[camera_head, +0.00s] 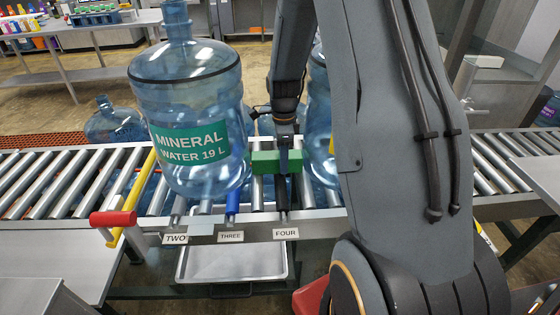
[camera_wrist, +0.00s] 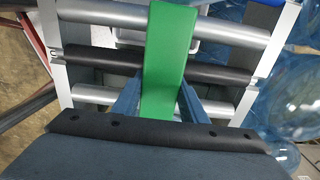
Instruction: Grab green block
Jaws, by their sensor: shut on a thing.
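The green block (camera_head: 265,162) is at the conveyor's middle, above the rollers near the label FOUR. In the wrist view the green block (camera_wrist: 168,45) is a long upright bar across the picture's middle. My gripper (camera_head: 284,160) reaches down onto the block from above. In the wrist view my gripper's two blue-grey fingers (camera_wrist: 160,105) stand on either side of the block, shut on it. Whether the block touches the rollers cannot be told.
A large blue water jug (camera_head: 190,110) stands on the conveyor left of the block. Another jug (camera_head: 319,115) is just right, partly hidden by my arm. A red-handled yellow lever (camera_head: 120,218) is at left. A metal tray (camera_head: 235,262) lies below the labels.

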